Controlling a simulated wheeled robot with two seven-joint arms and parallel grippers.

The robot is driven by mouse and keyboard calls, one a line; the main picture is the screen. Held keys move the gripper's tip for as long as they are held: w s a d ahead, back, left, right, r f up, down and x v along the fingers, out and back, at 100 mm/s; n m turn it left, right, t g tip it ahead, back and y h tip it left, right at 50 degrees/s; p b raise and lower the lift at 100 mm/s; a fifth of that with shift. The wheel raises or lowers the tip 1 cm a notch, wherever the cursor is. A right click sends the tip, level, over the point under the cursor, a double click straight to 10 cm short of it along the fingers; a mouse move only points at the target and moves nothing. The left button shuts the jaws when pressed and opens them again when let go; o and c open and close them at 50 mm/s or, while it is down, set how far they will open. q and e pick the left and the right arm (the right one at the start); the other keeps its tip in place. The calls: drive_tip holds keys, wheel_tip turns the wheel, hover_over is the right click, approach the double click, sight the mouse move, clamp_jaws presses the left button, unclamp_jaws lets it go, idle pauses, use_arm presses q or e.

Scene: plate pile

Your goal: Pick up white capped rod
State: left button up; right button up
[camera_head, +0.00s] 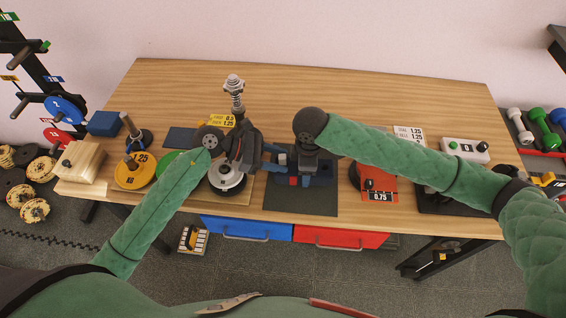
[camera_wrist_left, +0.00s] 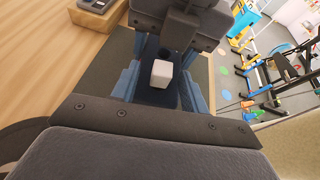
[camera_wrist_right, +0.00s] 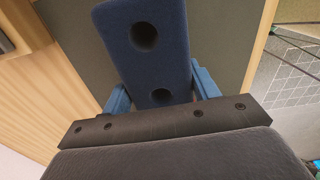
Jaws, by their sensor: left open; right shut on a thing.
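The white cap (camera_wrist_left: 161,73) of the rod shows in the left wrist view, standing at the dark blue block. The rod below the cap is hidden. My left gripper (camera_wrist_left: 160,88) is open, its blue fingers on either side of the cap and apart from it. In the head view the left gripper (camera_head: 275,160) reaches in at the left of the block. My right gripper (camera_wrist_right: 160,98) is shut on the dark blue block (camera_wrist_right: 146,58), which has two round holes. The block (camera_head: 318,172) lies over a dark mat (camera_head: 300,204) in the head view.
A yellow disc (camera_head: 134,172) and a wooden block (camera_head: 81,162) are at the left. An orange-red plate marked 0.75 (camera_head: 378,188) and a pale box (camera_head: 464,149) are at the right.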

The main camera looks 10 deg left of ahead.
use_arm(q)
clamp_jaws()
wheel_tip(320, 180, up, 10)
idle(0.8)
use_arm(e)
drive_tip(key=o, duration=1.2)
